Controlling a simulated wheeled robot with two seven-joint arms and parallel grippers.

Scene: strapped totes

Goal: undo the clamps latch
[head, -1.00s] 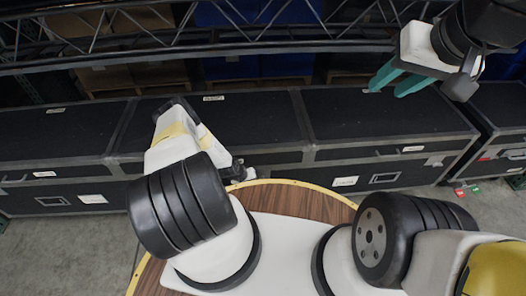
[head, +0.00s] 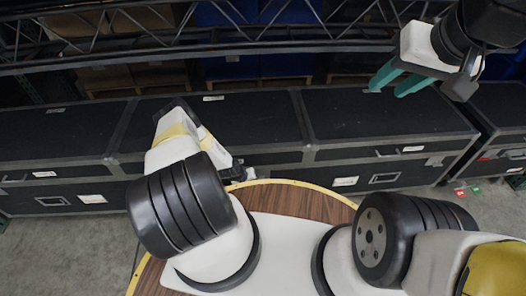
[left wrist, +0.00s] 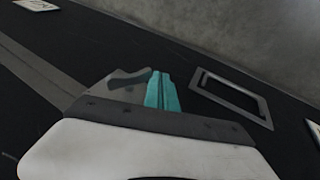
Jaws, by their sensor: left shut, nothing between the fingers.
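Black cases with grey metal edging stand in a row, and the middle case (head: 255,118) is just beyond my left arm. A rectangular metal latch frame (left wrist: 232,97) on a black case face shows in the left wrist view. My left gripper (left wrist: 160,80) has its teal fingers shut together with nothing between them, to the left of that frame and apart from it in the picture. In the head view its fingers are hidden behind my own arm. My right gripper (head: 386,90) is open and empty, its teal fingers spread above the right case (head: 375,115).
Similar metal frames show on the right case front (head: 384,178) and the left case front (head: 53,201). A metal truss (head: 200,50) runs across the back. Another case (head: 503,150) stands at far right. Bare floor (head: 60,250) lies in front at left.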

